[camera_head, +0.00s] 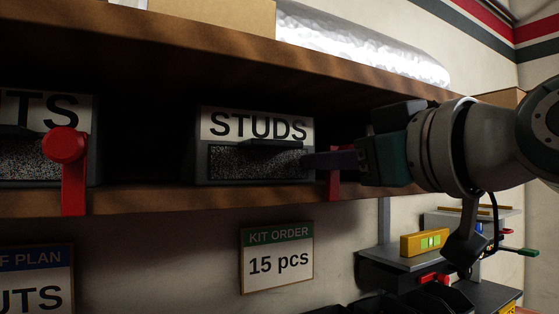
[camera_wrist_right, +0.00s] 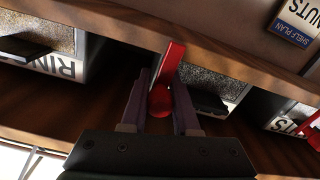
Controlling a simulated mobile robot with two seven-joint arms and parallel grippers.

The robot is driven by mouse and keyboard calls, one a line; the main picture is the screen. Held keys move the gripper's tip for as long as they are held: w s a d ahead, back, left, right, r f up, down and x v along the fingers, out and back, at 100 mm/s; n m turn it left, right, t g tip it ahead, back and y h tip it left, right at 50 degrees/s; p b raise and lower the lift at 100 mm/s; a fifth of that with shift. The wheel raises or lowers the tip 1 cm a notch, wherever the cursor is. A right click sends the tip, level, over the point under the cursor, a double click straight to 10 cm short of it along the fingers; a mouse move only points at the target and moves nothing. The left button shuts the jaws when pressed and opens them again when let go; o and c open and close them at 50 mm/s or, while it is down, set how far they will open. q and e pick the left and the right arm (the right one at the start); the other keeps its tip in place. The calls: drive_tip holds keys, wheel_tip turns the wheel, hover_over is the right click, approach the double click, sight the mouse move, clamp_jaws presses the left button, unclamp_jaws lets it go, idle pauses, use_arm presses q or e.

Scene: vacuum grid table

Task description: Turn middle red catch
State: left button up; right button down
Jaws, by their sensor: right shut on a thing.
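The middle red catch (camera_head: 334,186) is at the shelf edge, just right of the STUDS bin (camera_head: 203,155) in the head view. My right gripper (camera_head: 318,160) reaches in from the right, and its dark fingers hide the catch's upper part. In the right wrist view, the fingers (camera_wrist_right: 161,98) are on either side of the catch's round knob (camera_wrist_right: 160,101), shut on it. The catch's flat red arm (camera_wrist_right: 173,62) extends across the shelf edge there. My left gripper is not in view.
Another red catch (camera_head: 66,148) sits left, by a bin (camera_head: 45,105) whose label ends in "TS". The wooden shelf (camera_head: 150,200) runs below the bins, with another board (camera_head: 150,50) above. A KIT ORDER sign reading "15 pcs" (camera_head: 278,257) hangs below. A yellow level (camera_head: 424,242) lies lower right.

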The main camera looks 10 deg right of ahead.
drive_tip(key=shift+a+n, duration=0.1)
drive_tip(key=shift+n, duration=0.2)
drive_tip(key=c, duration=0.7)
unclamp_jaws()
drive_tip(key=shift+o, duration=0.2)
drive_tip(key=p+v, duration=0.5)
drive_tip(key=v, duration=0.4)
drive_tip(key=shift+s, duration=0.35)
